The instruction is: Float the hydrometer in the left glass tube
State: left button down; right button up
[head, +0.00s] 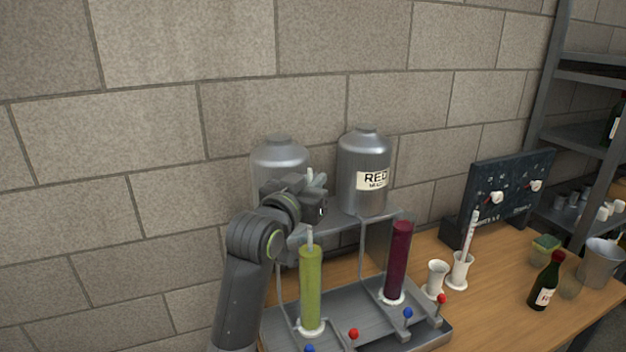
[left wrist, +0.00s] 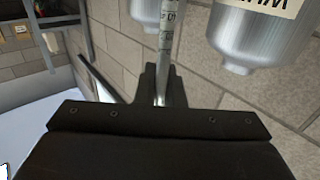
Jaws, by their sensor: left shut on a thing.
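The left glass tube (head: 311,290) stands upright and is filled with yellow-green liquid. My left gripper (head: 315,200) is above its mouth, shut on the hydrometer (head: 310,238). The hydrometer hangs about upright, and its pale lower part shows at the tube's top. I cannot tell whether its tip is inside the tube. In the left wrist view the hydrometer's marked stem (left wrist: 167,35) stands between the fingers (left wrist: 161,86). The right glass tube (head: 398,262) holds dark red liquid. My right gripper is not in view.
Two metal tanks (head: 364,180) stand on a shelf close behind the gripper. A grey tray (head: 365,320) with red and blue knobs carries the tubes. Right of it are a white cup (head: 437,278), a stick in a white holder (head: 461,272) and a dark bottle (head: 545,283).

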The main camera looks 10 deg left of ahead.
pick_arm(q)
jog(key=shift+f+b, duration=0.9)
jog(key=shift+f, duration=0.85)
jog(key=c, duration=1.5)
grip_release()
jog(key=shift+o, duration=0.2)
jog(key=p+v, duration=0.6)
jog(key=v, duration=1.1)
jog(key=shift+s, duration=0.2)
jog(key=shift+a+f, duration=0.1)
jog(key=shift+f, duration=0.05)
